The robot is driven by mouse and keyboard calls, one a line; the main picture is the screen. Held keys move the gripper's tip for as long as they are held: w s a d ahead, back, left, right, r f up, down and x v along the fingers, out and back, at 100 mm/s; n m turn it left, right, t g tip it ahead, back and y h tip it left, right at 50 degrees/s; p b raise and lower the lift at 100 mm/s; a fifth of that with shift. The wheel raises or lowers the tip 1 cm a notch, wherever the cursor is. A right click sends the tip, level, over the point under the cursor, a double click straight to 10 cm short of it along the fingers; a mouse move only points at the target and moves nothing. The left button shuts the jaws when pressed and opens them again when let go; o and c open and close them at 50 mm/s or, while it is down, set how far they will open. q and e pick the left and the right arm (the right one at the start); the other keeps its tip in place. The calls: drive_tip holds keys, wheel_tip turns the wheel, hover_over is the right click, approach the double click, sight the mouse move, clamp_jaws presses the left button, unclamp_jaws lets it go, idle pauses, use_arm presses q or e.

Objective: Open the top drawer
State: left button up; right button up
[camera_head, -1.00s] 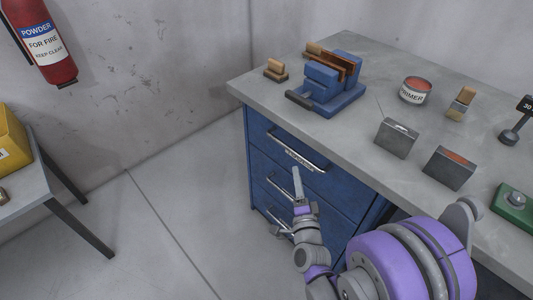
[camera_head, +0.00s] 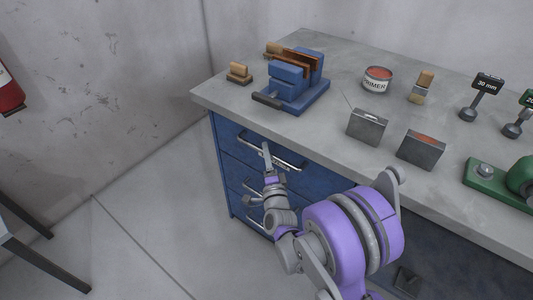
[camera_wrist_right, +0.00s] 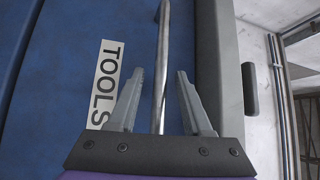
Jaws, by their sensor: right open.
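The top drawer (camera_head: 233,137) is the upper of several blue drawers under the workbench, and it looks shut. Its metal bar handle (camera_head: 285,162) also shows in the right wrist view (camera_wrist_right: 162,60), running between the fingers. My right gripper (camera_head: 266,156) is in front of this handle. In the right wrist view my right gripper (camera_wrist_right: 158,95) is open, with one finger on each side of the bar and gaps on both sides. A white label reading TOOLS (camera_wrist_right: 105,85) is on the drawer front. My left gripper is not in view.
The grey workbench top (camera_head: 330,95) holds a blue vise (camera_head: 295,85), a primer can (camera_head: 377,79), two grey boxes, brushes and a green tool (camera_head: 500,180). A dark-legged table (camera_head: 45,262) stands at left. Floor between is clear.

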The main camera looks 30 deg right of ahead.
drive_tip(key=shift+w+d, duration=0.1)
drive_tip(key=shift+w, duration=0.15)
clamp_jaws()
idle(1.4)
